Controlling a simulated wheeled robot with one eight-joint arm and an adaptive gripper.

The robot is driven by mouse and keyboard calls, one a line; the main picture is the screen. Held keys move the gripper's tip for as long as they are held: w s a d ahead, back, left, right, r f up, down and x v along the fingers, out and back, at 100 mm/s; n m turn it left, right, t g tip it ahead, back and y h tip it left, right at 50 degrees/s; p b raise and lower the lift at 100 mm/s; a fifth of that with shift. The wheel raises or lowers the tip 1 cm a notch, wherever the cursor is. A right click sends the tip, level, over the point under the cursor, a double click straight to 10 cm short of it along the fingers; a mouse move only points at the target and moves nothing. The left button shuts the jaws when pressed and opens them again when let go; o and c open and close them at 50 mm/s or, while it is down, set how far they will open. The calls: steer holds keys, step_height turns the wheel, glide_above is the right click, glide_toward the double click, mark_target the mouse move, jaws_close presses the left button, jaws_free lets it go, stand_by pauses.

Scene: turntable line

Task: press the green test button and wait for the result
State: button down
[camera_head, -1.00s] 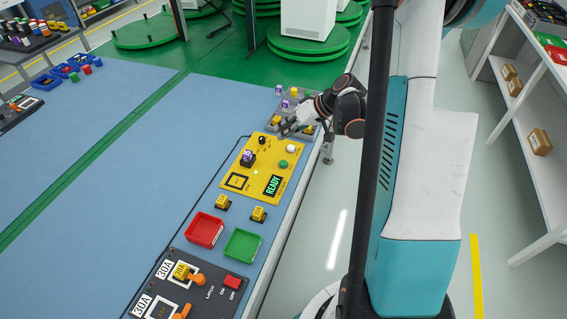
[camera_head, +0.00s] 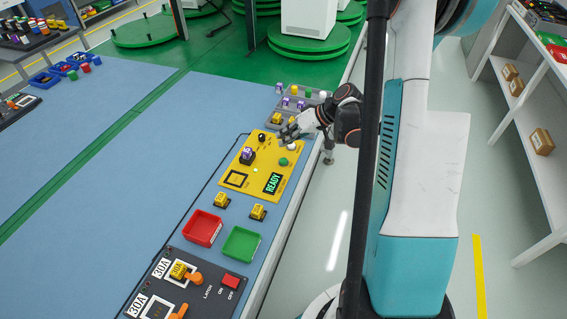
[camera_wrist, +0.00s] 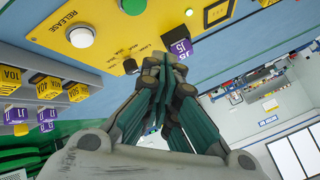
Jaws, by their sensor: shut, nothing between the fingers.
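The yellow test panel (camera_head: 231,190) lies on the blue bench. Its green button (camera_head: 283,161) sits near the right edge, below the white button (camera_head: 292,146). The display (camera_head: 272,183) reads READY. A purple-topped block (camera_head: 247,154) marked J5 stands in the panel's socket. My gripper (camera_head: 282,138) is shut and empty over the panel's far end, beside the white button and apart from the green one. In the wrist view, the green button (camera_wrist: 133,5) is cut by the top edge, and the white button (camera_wrist: 81,36) is labelled RELEASE. My fingertips (camera_wrist: 165,66) are below them.
A black knob (camera_head: 262,137) is on the panel's far part. A grey tray (camera_head: 270,123) with yellow, purple and green pieces is just beyond. Two yellow blocks (camera_head: 221,200) (camera_head: 258,211), a red bin (camera_head: 202,228) and a green bin (camera_head: 241,243) lie nearer.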

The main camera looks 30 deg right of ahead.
mark_target(285, 158)
steer(key=shift+f+b, duration=1.55)
steer(key=shift+f, duration=0.85)
steer(key=shift+f, duration=0.15)
steer(key=shift+f+b, duration=0.3)
steer(key=shift+b, duration=0.05)
steer(key=shift+f, duration=0.4)
stand_by(0.4)
steer(key=shift+r+p, duration=0.55)
steer(key=shift+r, duration=0.3)
steer(key=shift+r, duration=0.1)
steer(key=shift+r+p, duration=1.55)
steer(key=shift+r, duration=0.9)
